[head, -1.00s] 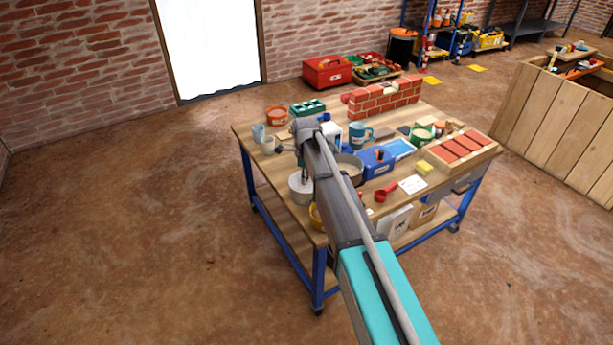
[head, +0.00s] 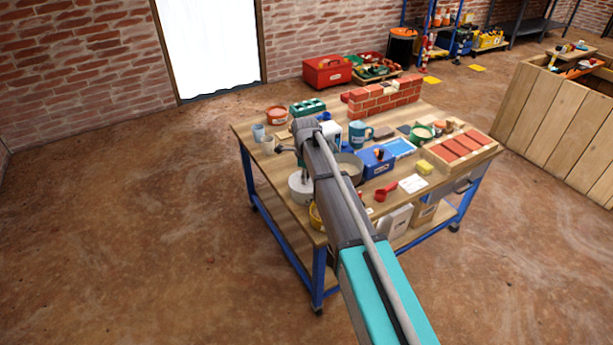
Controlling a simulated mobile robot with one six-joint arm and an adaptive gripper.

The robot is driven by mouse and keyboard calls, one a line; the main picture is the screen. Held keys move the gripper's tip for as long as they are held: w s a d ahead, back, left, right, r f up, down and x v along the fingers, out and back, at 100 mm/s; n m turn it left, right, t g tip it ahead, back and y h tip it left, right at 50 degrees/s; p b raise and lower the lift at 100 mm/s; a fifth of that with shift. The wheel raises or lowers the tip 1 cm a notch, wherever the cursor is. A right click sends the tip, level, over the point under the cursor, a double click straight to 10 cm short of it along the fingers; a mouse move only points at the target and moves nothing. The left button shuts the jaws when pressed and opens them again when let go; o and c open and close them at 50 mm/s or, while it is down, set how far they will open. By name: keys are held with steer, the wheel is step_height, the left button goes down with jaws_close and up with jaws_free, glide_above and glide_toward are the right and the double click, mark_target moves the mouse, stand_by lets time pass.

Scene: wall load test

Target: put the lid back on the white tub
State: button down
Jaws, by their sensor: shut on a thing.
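The white tub (head: 299,190) is a small round white shape near the left front edge of the workbench. My gripper (head: 304,176) points down right over it, its fingertips at the tub's top. It is shut on what looks like the lid, which is too small and pale to tell apart from the tub. Whether the lid is seated flat or slightly raised cannot be told. My arm hides part of the tub's right side.
The wooden bench top (head: 284,208) is crowded. A grey bowl (head: 350,166), a blue box (head: 378,162) and a red scoop (head: 386,191) lie right of my arm. Cups (head: 259,132) and a small brick wall (head: 385,97) stand farther back. Open floor lies left of the bench.

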stand_by(0.8)
steer(key=shift+c, duration=1.6)
jaws_free()
steer(key=o, duration=0.3)
steer(key=shift+r+p, duration=3.5)
steer(key=shift+p, duration=0.05)
jaws_close()
